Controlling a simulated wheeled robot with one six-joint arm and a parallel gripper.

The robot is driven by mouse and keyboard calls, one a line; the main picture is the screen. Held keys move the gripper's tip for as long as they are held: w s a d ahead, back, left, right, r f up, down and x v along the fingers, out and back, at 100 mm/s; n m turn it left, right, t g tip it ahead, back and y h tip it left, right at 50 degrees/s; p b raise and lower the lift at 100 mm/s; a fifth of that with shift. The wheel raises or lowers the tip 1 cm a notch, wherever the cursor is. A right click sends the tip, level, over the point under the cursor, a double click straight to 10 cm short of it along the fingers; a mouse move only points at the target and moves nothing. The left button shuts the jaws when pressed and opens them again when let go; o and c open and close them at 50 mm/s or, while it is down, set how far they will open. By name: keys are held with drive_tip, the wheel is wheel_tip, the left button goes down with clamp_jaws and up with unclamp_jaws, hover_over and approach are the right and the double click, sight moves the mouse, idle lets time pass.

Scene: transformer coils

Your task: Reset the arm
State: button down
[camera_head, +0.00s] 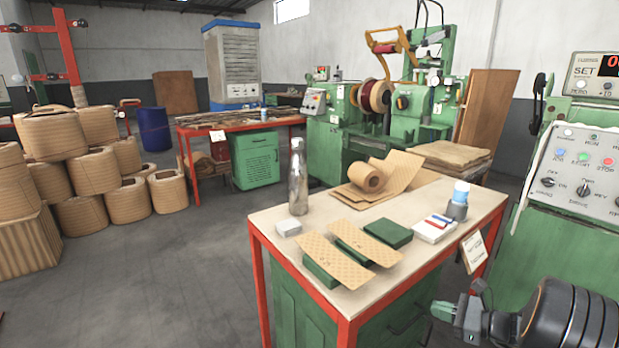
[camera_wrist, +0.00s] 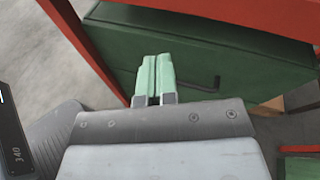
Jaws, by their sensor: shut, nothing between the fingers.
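My gripper (camera_wrist: 155,78) shows in the wrist view with its two pale green fingers together and nothing between them. It is in front of the green drawer cabinet (camera_wrist: 225,62) under the red-framed workbench. In the head view my gripper (camera_head: 438,310) is at the lower right, beside the right end of the workbench (camera_head: 310,220) and below its top. My dark arm reaches in from the lower right corner. I cannot tell how far the fingertips are from the cabinet front.
A green control machine (camera_head: 560,240) stands at right. Several wound coils (camera_head: 80,213) are stacked at left. The floor (camera_head: 160,290) at front left is clear.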

drive_tip(key=s+a+r+n+g+h+p, duration=0.1)
drive_tip(key=s+a+r+n+g+p, duration=0.1)
drive_tip(key=a+r+n+g+p, duration=0.3)
drive_tip(key=s+a+r+n+g+p, duration=0.1)
drive_tip(key=s+a+r+n+p, duration=0.1)
drive_tip(key=a+r, duration=0.45)
drive_tip(key=s+a+r+n+h+p, duration=0.3)
drive_tip(key=s+r+n+h+p, duration=0.2)
drive_tip(key=s+r+n+p, duration=0.1)
drive_tip(key=s+a+r+n+h+p, duration=0.3)
drive_tip(key=s+r+n+h+p, duration=0.2)
drive_tip(key=r+n+p, duration=0.3)
wheel_tip(320, 180, up, 5)
drive_tip(key=s+n, duration=0.1)
drive_tip(key=n, duration=0.1)
drive_tip(key=shift+a+n+h+p, duration=0.3)
drive_tip(key=shift+a+n, duration=0.1)
drive_tip(key=shift+s+f, duration=0.1)
